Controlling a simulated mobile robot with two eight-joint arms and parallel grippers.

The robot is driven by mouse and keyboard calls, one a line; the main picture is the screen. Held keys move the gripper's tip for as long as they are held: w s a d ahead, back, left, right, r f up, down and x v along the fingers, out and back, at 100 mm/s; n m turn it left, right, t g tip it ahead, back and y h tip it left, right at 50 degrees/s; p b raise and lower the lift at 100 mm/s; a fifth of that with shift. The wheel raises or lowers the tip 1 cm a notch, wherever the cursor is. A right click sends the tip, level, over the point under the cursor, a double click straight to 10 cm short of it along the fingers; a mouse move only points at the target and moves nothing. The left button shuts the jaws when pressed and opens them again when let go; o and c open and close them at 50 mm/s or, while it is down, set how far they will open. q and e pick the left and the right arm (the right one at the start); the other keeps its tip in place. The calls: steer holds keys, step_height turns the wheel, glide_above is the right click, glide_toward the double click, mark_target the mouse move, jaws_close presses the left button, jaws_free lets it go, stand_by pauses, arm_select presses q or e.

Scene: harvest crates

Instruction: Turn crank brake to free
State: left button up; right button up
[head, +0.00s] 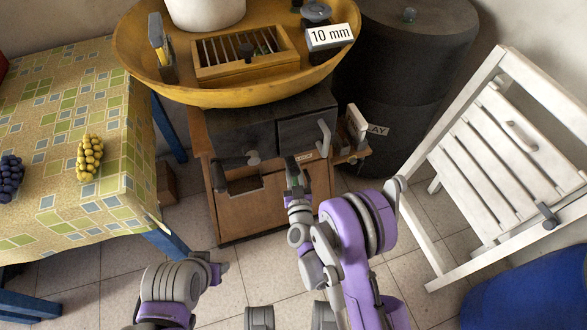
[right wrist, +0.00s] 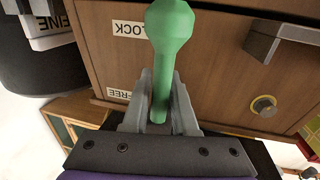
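In the right wrist view a green lever (right wrist: 168,40) stands in front of a brown wooden panel (right wrist: 215,75). Its thick end is at the top, beside the LOCK label (right wrist: 128,28). The FREE label (right wrist: 118,93) is lower on the same panel, left of the lever's narrow end. Both labels appear upside down. My right gripper (right wrist: 161,95) has its fingers close on both sides of the lever's narrow part and looks shut on it. In the head view my right gripper (head: 297,170) is at the front of the wooden cabinet (head: 255,205).
A wide yellow bowl (head: 200,97) with a 10 mm sign (head: 330,37) sits above the cabinet. A table (head: 125,150) with grapes stands left. A white folding chair (head: 490,125) and a blue barrel (head: 530,300) are right. A dark drum (head: 405,60) stands behind.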

jaws_close()
stand_by(1.1)
